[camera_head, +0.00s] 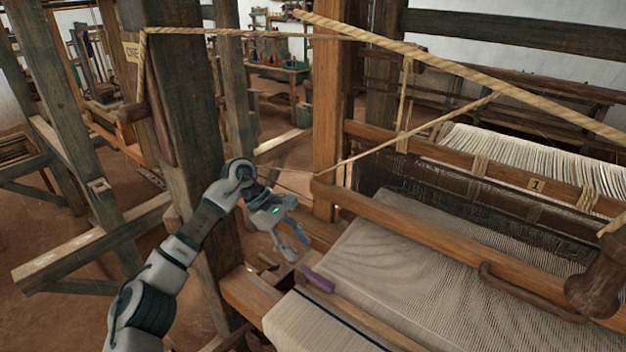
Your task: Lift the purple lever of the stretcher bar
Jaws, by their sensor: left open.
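The purple lever (317,279) lies low along the stretcher bar (362,317), near the left edge of the woven cloth. The bar runs from the lever toward the lower right across the cloth. My left gripper (295,246) is open and empty, pointing down, above and a little left of the lever. It appears apart from the lever. My right gripper is not in view.
The cream cloth (420,270) fills the lower right. A wooden beam (430,240) with a curved handle (520,297) crosses above it. Ropes (400,135) stretch over my gripper. A thick post (180,110) stands behind my left arm.

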